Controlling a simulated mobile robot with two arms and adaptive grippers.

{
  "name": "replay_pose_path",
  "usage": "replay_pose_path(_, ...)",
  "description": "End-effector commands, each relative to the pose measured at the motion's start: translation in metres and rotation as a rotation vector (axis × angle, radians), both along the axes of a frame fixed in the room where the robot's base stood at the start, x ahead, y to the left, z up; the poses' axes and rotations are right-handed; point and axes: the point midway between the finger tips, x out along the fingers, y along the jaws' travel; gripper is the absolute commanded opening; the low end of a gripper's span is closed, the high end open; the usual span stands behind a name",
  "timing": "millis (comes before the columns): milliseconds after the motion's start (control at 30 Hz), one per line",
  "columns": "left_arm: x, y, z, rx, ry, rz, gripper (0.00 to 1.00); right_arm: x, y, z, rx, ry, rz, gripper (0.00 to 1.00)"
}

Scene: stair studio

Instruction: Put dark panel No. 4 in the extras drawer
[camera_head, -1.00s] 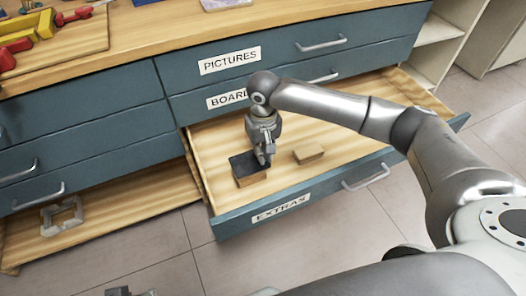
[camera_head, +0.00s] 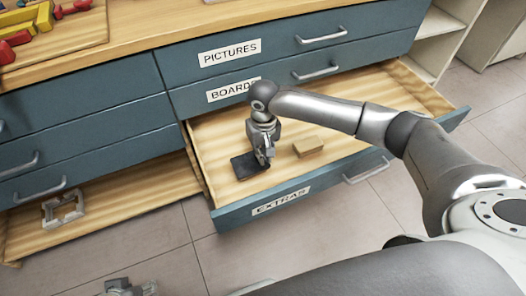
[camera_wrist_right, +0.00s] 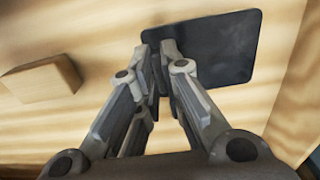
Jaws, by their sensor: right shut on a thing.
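The dark panel (camera_head: 245,166) is a thin, dark rectangular plate inside the open extras drawer (camera_head: 330,192). It lies about flat, at or just above the drawer floor; I cannot tell whether it touches. My right gripper (camera_head: 265,160) points down into the drawer and is shut on the panel's edge. The right wrist view shows the closed fingers (camera_wrist_right: 160,52) at the edge of the panel (camera_wrist_right: 222,45). No number shows on the panel. Part of my left gripper (camera_head: 130,287) shows at the bottom edge of the head view; its jaws are unclear.
A small wooden block (camera_head: 308,146) lies in the drawer, right of the panel; it also shows in the wrist view (camera_wrist_right: 42,84). Closed pictures (camera_head: 290,43) and boards (camera_head: 285,82) drawers are above.

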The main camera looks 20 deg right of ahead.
Motion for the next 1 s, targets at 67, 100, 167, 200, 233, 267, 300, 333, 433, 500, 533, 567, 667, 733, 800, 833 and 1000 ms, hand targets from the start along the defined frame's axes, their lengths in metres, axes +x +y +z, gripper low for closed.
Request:
replay_pose_path(67,0.0000,0.0000,0.0000,0.000,0.000,0.000,0.40,0.0001,0.0001,0.0002,0.000,0.000,0.000,0.00)
replay_pose_path(100,0.0000,0.0000,0.0000,0.000,0.000,0.000,0.40,0.0001,0.0001,0.0002,0.000,0.000,0.000,0.00)
replay_pose_path(167,0.0000,0.0000,0.0001,0.000,0.000,0.000,0.40,0.0001,0.0001,0.0002,0.000,0.000,0.000,0.00)
replay_pose_path(200,0.0000,0.0000,0.0002,0.000,0.000,0.000,0.40,0.0001,0.0001,0.0003,0.000,0.000,0.000,0.00)
replay_pose_path(233,0.0000,0.0000,0.0003,0.000,0.000,0.000,0.40,0.0000,0.0001,0.0002,0.000,0.000,0.000,0.00)
replay_pose_path(267,0.0000,0.0000,0.0005,0.000,0.000,0.000,0.40,0.0000,0.0001,0.0002,0.000,0.000,0.000,0.00)
replay_pose_path(300,0.0000,0.0000,0.0009,0.000,0.000,0.000,0.40,0.0000,0.0001,0.0001,0.000,0.000,0.000,0.00)
replay_pose_path(333,0.0000,0.0000,0.0012,0.000,0.000,0.000,0.40,0.0000,0.0002,0.0000,0.000,0.000,0.000,0.00)
replay_pose_path(433,0.0000,0.0000,0.0023,0.000,0.000,0.000,0.40,0.0000,0.0003,-0.0006,0.001,0.000,0.000,0.00)
replay_pose_path(500,0.0000,0.0000,0.0030,0.000,0.000,0.000,0.40,-0.0001,0.0003,-0.0012,0.001,0.000,0.000,0.00)
replay_pose_path(533,0.0000,0.0000,0.0034,0.000,0.000,0.000,0.40,-0.0001,0.0003,-0.0015,0.001,0.001,0.000,0.00)
replay_pose_path(567,0.0000,0.0000,0.0037,0.000,0.000,0.000,0.40,-0.0001,0.0003,-0.0018,0.000,0.001,0.000,0.00)
replay_pose_path(667,0.0000,0.0000,0.0047,0.000,0.000,0.000,0.40,-0.0001,0.0002,-0.0027,0.000,0.001,-0.001,0.00)
replay_pose_path(733,0.0000,0.0000,0.0053,0.000,0.000,0.000,0.40,-0.0001,0.0002,-0.0033,0.000,0.001,-0.001,0.00)
replay_pose_path(800,0.0000,-0.0001,0.0047,0.000,0.000,0.000,0.40,0.0000,0.0001,-0.0038,0.000,0.000,-0.001,0.16)
replay_pose_path(833,0.0000,-0.0001,0.0047,0.000,0.000,0.000,0.40,0.0000,0.0001,-0.0038,0.000,0.000,-0.001,0.20)
replay_pose_path(1000,0.0000,-0.0001,0.0046,0.000,0.000,0.000,0.40,-0.0002,0.0001,-0.0040,0.000,0.000,0.000,0.34)
